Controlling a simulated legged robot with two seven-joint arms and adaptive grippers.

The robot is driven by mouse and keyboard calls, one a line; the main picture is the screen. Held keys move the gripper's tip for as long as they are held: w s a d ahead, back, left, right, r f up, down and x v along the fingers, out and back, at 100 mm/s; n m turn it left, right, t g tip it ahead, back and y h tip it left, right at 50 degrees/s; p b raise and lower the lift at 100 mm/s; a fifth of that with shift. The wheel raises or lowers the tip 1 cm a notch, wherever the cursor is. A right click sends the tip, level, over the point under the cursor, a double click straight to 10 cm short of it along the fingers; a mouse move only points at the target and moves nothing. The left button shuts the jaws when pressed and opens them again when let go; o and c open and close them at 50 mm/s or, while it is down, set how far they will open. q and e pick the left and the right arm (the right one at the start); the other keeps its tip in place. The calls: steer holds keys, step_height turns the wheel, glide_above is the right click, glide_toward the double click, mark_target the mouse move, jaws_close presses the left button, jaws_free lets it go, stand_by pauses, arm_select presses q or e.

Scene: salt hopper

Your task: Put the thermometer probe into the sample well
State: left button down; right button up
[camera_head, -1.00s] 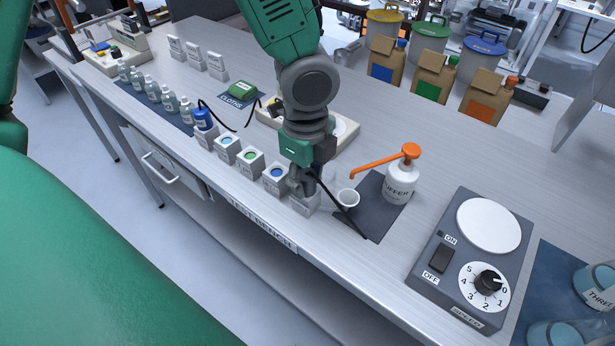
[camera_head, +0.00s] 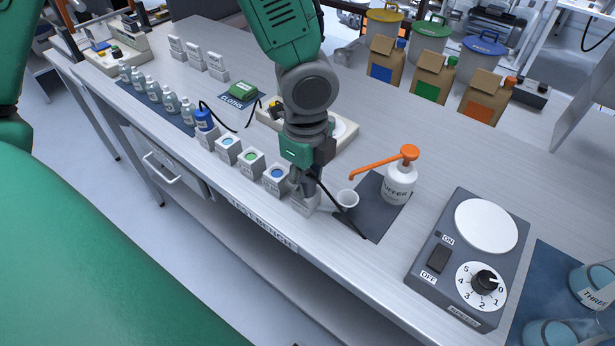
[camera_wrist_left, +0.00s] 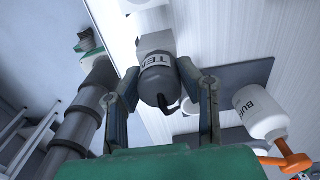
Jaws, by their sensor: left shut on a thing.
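My left gripper (camera_head: 305,188) points down at the bench's front edge. In the left wrist view its fingers (camera_wrist_left: 158,84) are shut around the thermometer probe (camera_wrist_left: 157,66), a dark grey cylinder with partly hidden lettering "TE..." and a black cable. A white block (camera_head: 304,205) stands right under the gripper; it lines up with the probe in the left wrist view (camera_wrist_left: 155,41). Whether the probe sits in this block or just above it I cannot tell. Left of it stand white blocks with blue (camera_head: 276,174), green (camera_head: 250,156) and light blue (camera_head: 228,142) round tops; their labels are unreadable. My right gripper is not in view.
A blue-capped probe (camera_head: 204,119) with a black cable stands in the row's left block. Right of the gripper are a small white cup (camera_head: 347,199), a buffer pump bottle (camera_head: 399,183) on a dark mat, and a stirrer with a dial (camera_head: 472,255).

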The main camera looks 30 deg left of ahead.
stand_by(0.4)
arm_select(q)
steer(key=c, duration=1)
jaws_free()
steer(key=shift+c, duration=0.2)
steer(key=shift+o, duration=0.3)
steer(key=o, duration=0.4)
steer(key=shift+r+p, duration=3)
steer(key=shift+p, duration=0.5)
